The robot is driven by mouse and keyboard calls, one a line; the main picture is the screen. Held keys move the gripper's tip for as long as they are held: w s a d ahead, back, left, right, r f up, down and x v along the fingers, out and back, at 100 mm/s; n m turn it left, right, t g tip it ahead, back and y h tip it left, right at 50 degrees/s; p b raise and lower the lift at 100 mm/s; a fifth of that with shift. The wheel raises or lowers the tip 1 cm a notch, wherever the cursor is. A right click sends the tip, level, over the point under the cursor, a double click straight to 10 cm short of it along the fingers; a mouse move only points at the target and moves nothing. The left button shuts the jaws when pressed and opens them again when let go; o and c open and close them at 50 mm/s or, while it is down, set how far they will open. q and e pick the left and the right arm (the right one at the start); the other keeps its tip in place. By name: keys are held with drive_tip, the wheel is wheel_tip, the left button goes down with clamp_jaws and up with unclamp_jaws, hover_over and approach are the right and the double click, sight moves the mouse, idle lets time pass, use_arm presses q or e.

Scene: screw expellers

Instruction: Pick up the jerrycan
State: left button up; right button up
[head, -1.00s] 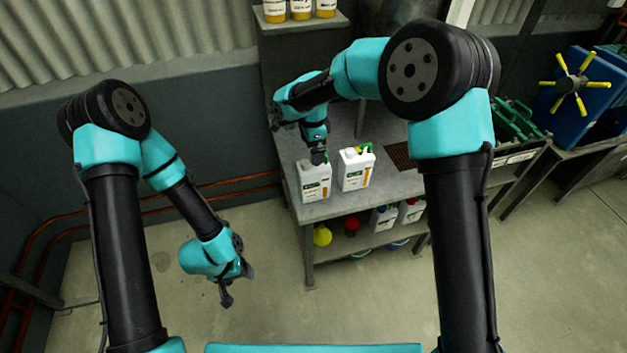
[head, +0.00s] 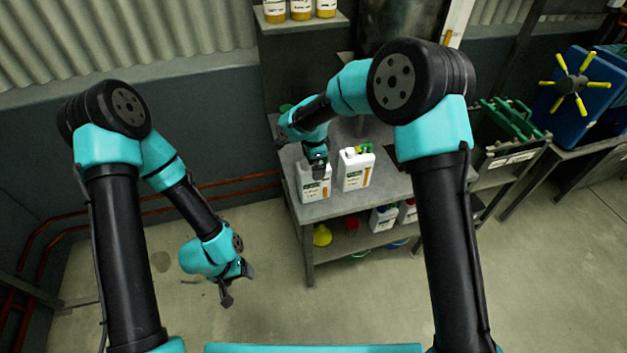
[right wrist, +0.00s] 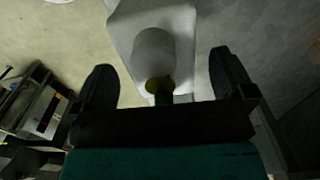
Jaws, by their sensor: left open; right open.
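Two white jerrycans with labels stand upright side by side on the grey metal table. My right gripper (head: 318,170) is at the top of the left jerrycan (head: 313,187); the right jerrycan (head: 356,170), with a green and yellow top, is just beside it. In the right wrist view, the open fingers of my right gripper (right wrist: 166,82) sit on either side of a white jerrycan (right wrist: 180,18), with clear gaps to both. Its handle is partly hidden. My left gripper (head: 236,283) is open and empty, low over the floor at the left.
The table (head: 345,208) has a lower shelf with coloured items and more white containers. Yellow bottles (head: 300,10) stand on a shelf above. A green crate (head: 508,120) and a blue unit with a yellow-handled wheel (head: 569,84) are at the right. The floor in front is clear.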

drive_tip(key=shift+f, duration=0.2)
idle(0.3)
drive_tip(key=c, duration=1.8)
drive_tip(key=shift+r, duration=0.1)
drive_tip(key=shift+r, duration=1.8)
drive_tip(key=s, duration=0.5)
drive_tip(key=s+r, duration=0.1)
drive_tip(key=s, duration=1)
drive_tip(key=shift+r, duration=0.15)
drive_tip(key=shift+w+d, duration=0.1)
